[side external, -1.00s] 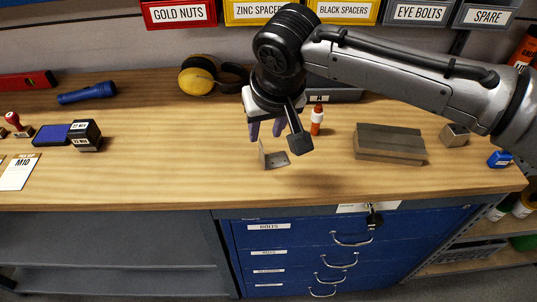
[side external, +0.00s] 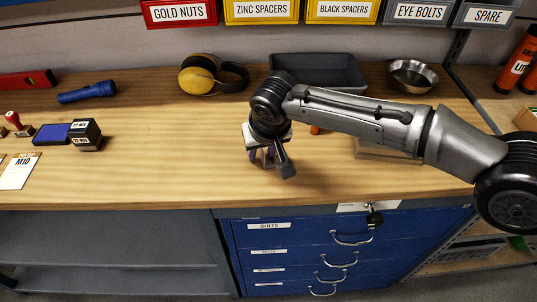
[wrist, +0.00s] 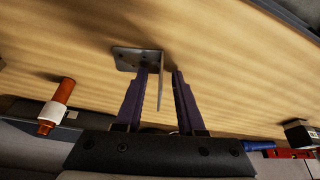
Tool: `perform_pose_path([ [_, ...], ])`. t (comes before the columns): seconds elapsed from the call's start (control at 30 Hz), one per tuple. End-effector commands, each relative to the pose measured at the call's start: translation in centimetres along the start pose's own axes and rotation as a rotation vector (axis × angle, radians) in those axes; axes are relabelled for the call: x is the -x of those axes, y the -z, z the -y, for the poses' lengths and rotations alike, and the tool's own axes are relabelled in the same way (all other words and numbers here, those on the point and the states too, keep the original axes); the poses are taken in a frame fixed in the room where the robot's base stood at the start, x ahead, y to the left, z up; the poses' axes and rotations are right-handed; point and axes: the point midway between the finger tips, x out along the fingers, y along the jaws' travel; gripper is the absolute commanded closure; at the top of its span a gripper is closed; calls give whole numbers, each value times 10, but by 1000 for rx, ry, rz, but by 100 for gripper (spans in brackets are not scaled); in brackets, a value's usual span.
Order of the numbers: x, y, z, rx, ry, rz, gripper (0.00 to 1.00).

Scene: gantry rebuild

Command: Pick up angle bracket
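The angle bracket (wrist: 127,58) is a grey metal L-shape with holes in its flat leg. In the wrist view its flat leg lies on the bench and its other leg stands up between the two purple fingers of my gripper (wrist: 160,71). The fingers are open, with a clear gap between the upright leg and the right finger. The left finger is very close to the upright leg; I cannot tell whether it touches. In the side view my gripper (side external: 263,156) is low over the bench, and the bracket is mostly hidden behind it.
A wooden bench (side external: 150,170) carries a grey tray (side external: 318,72), a metal bowl (side external: 412,76), yellow earmuffs (side external: 212,76) and a blue flashlight (side external: 88,92).

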Motion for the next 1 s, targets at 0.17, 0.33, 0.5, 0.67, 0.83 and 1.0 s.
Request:
perform_pose_path([
  [0.17, 0, 0, 0, 0, 0, 0, 62],
  [0.33, 0, 0, 0, 0, 0, 0, 92],
  [0.5, 0, 0, 0, 0, 0, 0, 100],
  [0.67, 0, 0, 0, 0, 0, 0, 100],
  [0.83, 0, 0, 0, 0, 0, 0, 100],
  [1.0, 0, 0, 0, 0, 0, 0, 100],
])
